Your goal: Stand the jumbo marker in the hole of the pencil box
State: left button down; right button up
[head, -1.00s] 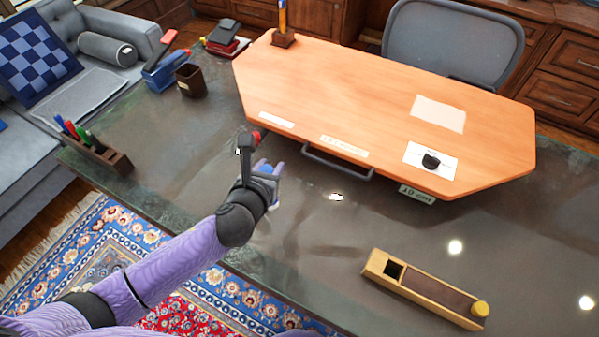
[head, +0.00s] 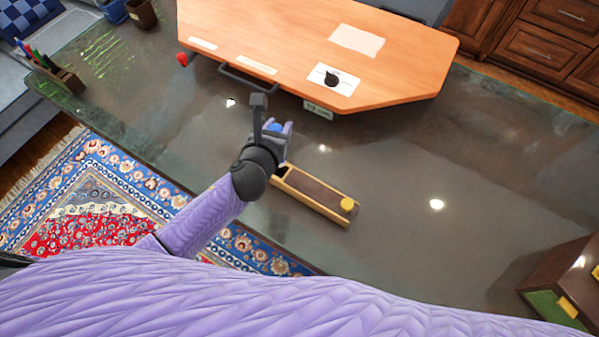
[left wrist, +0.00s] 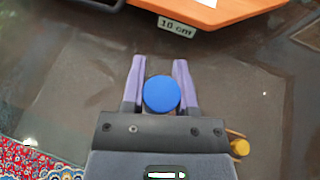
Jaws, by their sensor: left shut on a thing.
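My left gripper (head: 279,127) is shut on the jumbo marker (head: 276,128), whose round blue end shows between the purple fingers. In the left wrist view the marker (left wrist: 162,94) is seen end-on as a blue disc, so its length is hidden. The pencil box (head: 318,197) is a long, light wooden box with a dark brown top panel and a yellow knob at its right end. My left gripper appears over or just beyond its left end, which the gripper and wrist cover. The hole is hidden. My right gripper is not in view.
An orange-brown board (head: 300,40) with a handle stands at the back of the dark desk (head: 400,180). A red object (head: 182,59) lies by its left corner. A pen holder (head: 55,75) is at far left, a wooden box (head: 565,285) at lower right. The desk right of the pencil box is clear.

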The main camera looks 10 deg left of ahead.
pick_arm(q)
notch_tip(320, 180, down, 8)
jog(key=b, duration=0.4)
jog(key=shift+a, duration=0.2)
jog(key=shift+c, duration=1.8)
grip_release()
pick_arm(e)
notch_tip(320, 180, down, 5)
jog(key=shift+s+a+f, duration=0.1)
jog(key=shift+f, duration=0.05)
pick_arm(q)
jog(key=shift+r, duration=0.1)
jog(key=shift+r, duration=0.25)
jog(key=d+p+v, duration=0.1)
jog(key=p+v, duration=0.2)
jog(key=v, duration=0.8)
jog(key=shift+s+a, duration=0.45)
jog(key=shift+a, duration=0.05)
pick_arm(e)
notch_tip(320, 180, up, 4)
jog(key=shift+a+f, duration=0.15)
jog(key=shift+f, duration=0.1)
